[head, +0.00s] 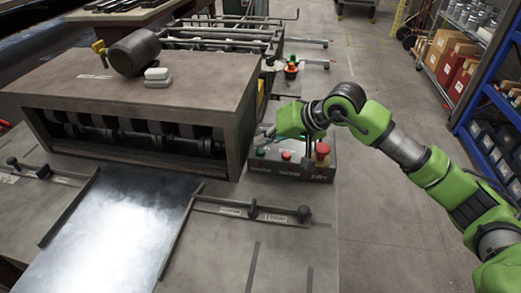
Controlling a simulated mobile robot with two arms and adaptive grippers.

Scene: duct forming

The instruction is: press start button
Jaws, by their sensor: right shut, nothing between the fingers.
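The control box (300,167) sits on the table just right of the forming machine. A green button (261,152) is at its left end, a small red button (286,155) is in its middle and a large red mushroom button (322,150) is at its right end. The button labels are too small to read surely. My right gripper (266,132) is shut and empty, reaching in from the right over the back of the box, its fingertips close to the green button. I cannot tell whether they touch it. My left gripper is out of view.
The forming machine (135,95) has a mallet (135,52) and white blocks (157,77) on top. A metal sheet (115,225) lies between guide rails in front. Shelves with boxes (455,65) stand at the right. The floor between is clear.

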